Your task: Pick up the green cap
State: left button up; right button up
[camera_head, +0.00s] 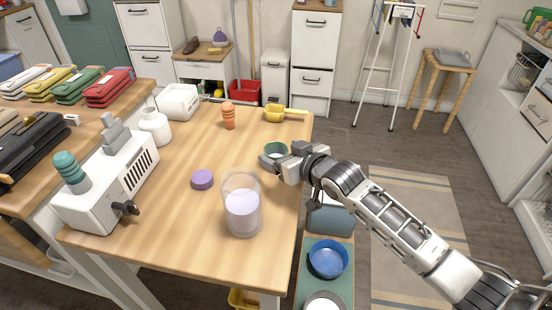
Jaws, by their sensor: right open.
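The green cap (275,147) lies on the wooden table (200,240) near its right edge. It looks like a round, dark green piece with a paler rim. My right gripper (281,158) reaches in from the right and is open at the near side of the cap. Its fingers hide the cap's near part. I cannot tell whether the fingers touch it or stand around it. My left gripper is out of view.
A clear jar with lilac contents (242,212) stands in front of my right gripper, and a purple cap (202,180) lies left of it. An orange piece (229,116) and a yellow scoop (275,113) are farther back. A white machine (100,190) stands at left.

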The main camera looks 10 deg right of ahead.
aim_at(270, 146)
jog(key=shift+x, duration=1.85)
jog(key=c, duration=1.1)
jog(key=shift+r, duration=0.1)
